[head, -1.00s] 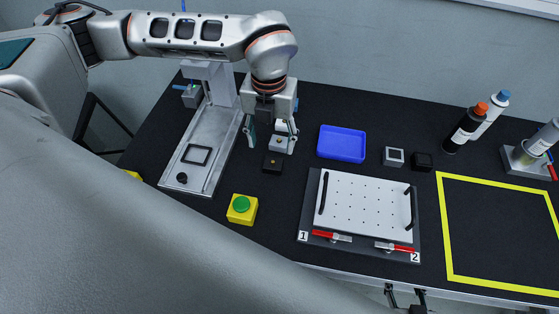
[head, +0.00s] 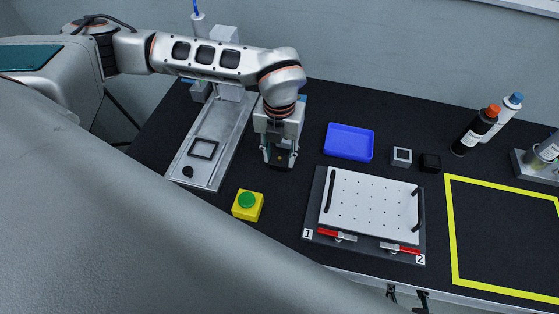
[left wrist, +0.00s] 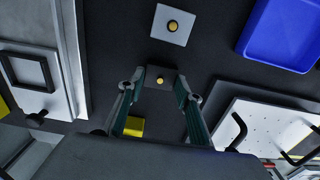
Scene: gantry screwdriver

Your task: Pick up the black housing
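A small black block with a brass-coloured dot on top (head: 281,157), which fits the black housing, stands on the dark table under my left gripper (head: 280,161). The left gripper points down and is open, one finger on each side of the block. In the left wrist view the block (left wrist: 161,79) lies between the fingertips (left wrist: 160,88), with thin gaps seeming to show on both sides. Another small black box (head: 430,162) stands further right. Dark parts at the front table edge (head: 420,298) may be my right gripper; they are too small to tell.
A pale block with a brass dot (left wrist: 172,25) stands close to the black block. A metal fixture (head: 205,150) is to the left, a blue tray (head: 349,142) to the right. A yellow box with a green button (head: 247,204) and a white perforated plate (head: 370,205) are nearer the front.

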